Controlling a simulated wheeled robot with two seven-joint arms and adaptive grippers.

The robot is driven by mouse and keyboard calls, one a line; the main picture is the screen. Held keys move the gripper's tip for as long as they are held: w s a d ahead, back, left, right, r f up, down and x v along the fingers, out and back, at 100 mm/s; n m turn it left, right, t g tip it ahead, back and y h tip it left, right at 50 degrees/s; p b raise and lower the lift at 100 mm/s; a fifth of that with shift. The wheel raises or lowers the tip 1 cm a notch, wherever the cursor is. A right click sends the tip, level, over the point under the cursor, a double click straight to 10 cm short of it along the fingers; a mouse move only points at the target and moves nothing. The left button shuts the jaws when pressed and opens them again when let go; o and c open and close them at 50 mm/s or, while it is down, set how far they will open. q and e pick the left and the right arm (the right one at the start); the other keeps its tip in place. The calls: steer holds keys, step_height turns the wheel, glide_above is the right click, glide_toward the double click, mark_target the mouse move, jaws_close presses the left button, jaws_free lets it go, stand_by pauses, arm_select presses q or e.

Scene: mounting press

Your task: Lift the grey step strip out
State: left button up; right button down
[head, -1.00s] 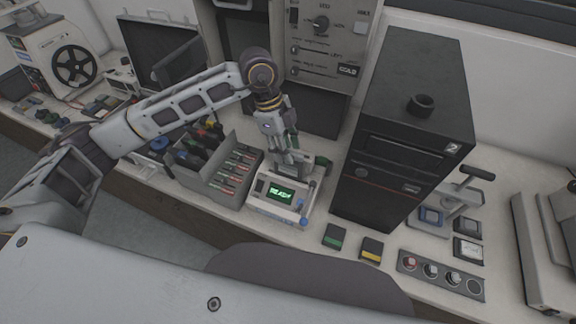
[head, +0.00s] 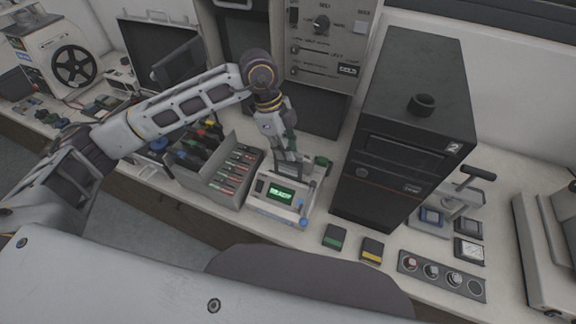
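A small light-grey device (head: 262,212) with a lit green display (head: 280,194) and a blue knob stands at the middle of the bench. My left gripper (head: 288,158) points down at the back of this device, with its fingertips at or just above its top. The fingers look close together, but whether they are shut on anything is too small to tell. I cannot make out the grey step strip; it may be hidden by the fingers. My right gripper is not in view.
A grey box of several coloured-handled pieces (head: 207,187) stands close left of the device. A tall black tower (head: 395,150) stands close on the right. Green (head: 335,236) and yellow (head: 372,249) marked blocks and a tray of round pieces (head: 441,276) lie front right.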

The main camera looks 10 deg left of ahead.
arm_select(q)
jaws_close()
steer(key=shift+r, duration=0.2)
steer(key=shift+r+p, duration=0.15)
steer(key=shift+p, duration=0.15)
step_height(320, 180, up, 10)
steer(key=b, duration=0.1)
steer(key=shift+b, duration=0.4)
stand_by(0.4)
